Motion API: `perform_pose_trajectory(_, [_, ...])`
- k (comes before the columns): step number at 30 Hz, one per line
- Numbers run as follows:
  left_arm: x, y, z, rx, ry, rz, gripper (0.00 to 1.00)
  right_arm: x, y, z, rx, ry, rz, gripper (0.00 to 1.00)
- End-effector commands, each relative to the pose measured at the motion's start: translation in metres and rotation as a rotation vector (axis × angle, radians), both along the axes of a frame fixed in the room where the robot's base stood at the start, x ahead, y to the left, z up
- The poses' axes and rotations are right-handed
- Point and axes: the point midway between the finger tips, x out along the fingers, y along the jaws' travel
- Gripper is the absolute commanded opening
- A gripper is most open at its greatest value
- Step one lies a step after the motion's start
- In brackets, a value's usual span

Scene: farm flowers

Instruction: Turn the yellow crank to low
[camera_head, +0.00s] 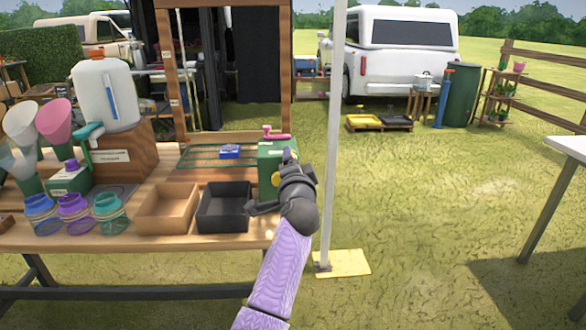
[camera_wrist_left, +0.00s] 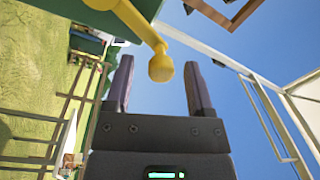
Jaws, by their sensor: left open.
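The green box (camera_head: 270,178) stands at the right end of the wooden table, with a pink crank (camera_head: 276,134) on top. The yellow crank (camera_wrist_left: 136,22) shows in the left wrist view, running from a green surface (camera_wrist_left: 65,12) to a round knob (camera_wrist_left: 160,67). My left gripper (camera_head: 289,158) is at the box's right side. In its wrist view the open fingers (camera_wrist_left: 159,80) lie either side of the knob, with visible gaps. My right gripper is not in view.
A black tray (camera_head: 224,222) and a wooden tray (camera_head: 167,228) sit left of the gripper. A white pole (camera_head: 333,130) stands close on the right, on a yellow base (camera_head: 343,262). A water jug (camera_head: 106,92), funnels and jars fill the table's left.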

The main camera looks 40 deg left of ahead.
Motion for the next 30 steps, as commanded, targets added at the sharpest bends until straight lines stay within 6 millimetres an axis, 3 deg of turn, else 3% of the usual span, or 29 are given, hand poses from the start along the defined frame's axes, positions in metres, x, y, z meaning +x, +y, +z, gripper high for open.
perform_pose_trajectory(6, [-0.034, -0.040, 0.001, -0.002, -0.002, -0.002, 0.69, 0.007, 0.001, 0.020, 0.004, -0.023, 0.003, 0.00])
perform_pose_trajectory(12, [-0.055, -0.065, -0.003, -0.002, -0.001, 0.001, 0.69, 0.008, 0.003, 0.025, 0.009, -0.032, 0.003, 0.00])
perform_pose_trajectory(26, [-0.058, -0.068, -0.005, -0.001, -0.001, 0.001, 0.69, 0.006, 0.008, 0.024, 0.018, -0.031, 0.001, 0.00])
perform_pose_trajectory(29, [-0.051, -0.075, -0.026, -0.032, 0.038, -0.043, 0.69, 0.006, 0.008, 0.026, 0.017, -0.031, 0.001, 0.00])
perform_pose_trajectory(30, [-0.045, -0.083, -0.048, -0.069, 0.077, -0.087, 0.69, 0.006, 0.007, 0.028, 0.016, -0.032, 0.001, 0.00])
